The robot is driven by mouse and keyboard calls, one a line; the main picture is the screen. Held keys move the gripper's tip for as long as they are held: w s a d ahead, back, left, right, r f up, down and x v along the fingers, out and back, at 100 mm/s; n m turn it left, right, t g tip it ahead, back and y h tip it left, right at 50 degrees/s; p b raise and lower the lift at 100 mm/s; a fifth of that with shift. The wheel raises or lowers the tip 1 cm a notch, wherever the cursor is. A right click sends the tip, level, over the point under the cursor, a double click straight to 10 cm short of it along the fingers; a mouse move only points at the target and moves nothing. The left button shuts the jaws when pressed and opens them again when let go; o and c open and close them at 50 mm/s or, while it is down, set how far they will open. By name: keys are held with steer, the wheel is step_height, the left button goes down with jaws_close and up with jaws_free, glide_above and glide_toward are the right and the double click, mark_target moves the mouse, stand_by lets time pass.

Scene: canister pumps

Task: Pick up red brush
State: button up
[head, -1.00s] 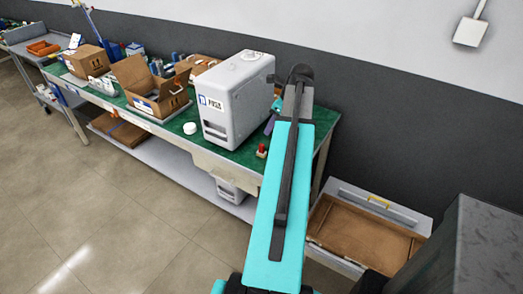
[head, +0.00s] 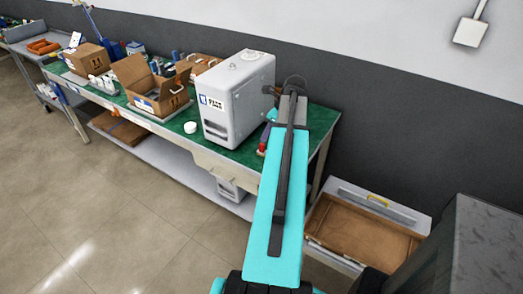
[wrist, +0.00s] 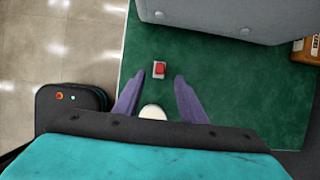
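The small red brush (wrist: 159,69) sits on the green table top in the wrist view, with a pale edge around the red part. In the head view a bit of red (head: 262,148) shows at the left edge of my arm. My gripper (wrist: 158,79) has its two purple fingers spread apart, with nothing held between them. The brush appears just beyond the fingertips, roughly centred between them. A pale rounded thing (wrist: 153,112) shows between the fingers, partly hidden by my gripper. In the head view my arm hides most of the gripper.
A large white canister pump (head: 235,100) stands close by on the green bench (head: 222,152); its grey side borders the brush area in the wrist view. A white cap (head: 190,127) and an open cardboard box (head: 150,85) are farther left. An open drawer (head: 340,225) is at right.

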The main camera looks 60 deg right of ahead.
mark_target(262, 144)
steer(key=shift+x, duration=1.75)
steer(key=shift+f+p, duration=0.2)
steer(key=shift+p, duration=0.2)
steer(key=shift+p+x, duration=0.95)
steer(key=shift+x, duration=1.5)
jaws_close()
